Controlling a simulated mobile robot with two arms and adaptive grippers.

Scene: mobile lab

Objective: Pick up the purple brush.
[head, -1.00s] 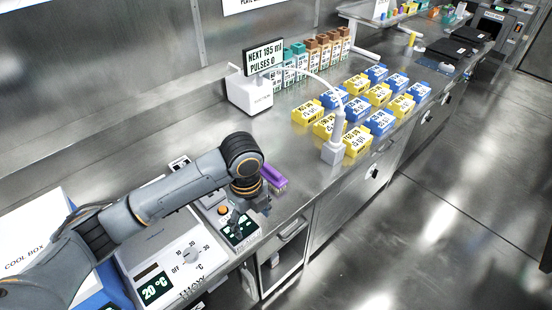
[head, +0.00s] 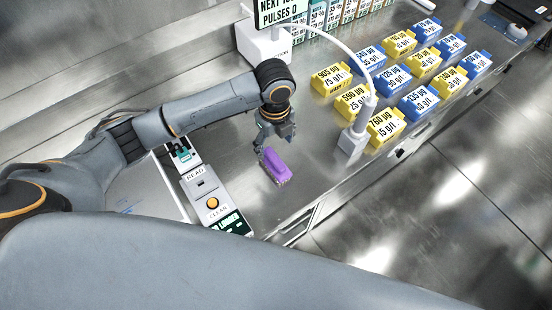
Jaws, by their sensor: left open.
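The purple brush (head: 276,166) lies on the steel bench, a little in from its front edge, with pale bristles along its lower side. My left gripper (head: 262,143) is open just above and behind the brush, with its fingers pointing down toward its far end. I cannot tell whether a finger touches the brush. Nothing is held. My right gripper is not in view.
Yellow boxes (head: 351,104) and blue boxes (head: 393,85) stand in rows to the right. A white sonde on a cable (head: 358,134) stands nearer. A white display unit (head: 262,43) is behind.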

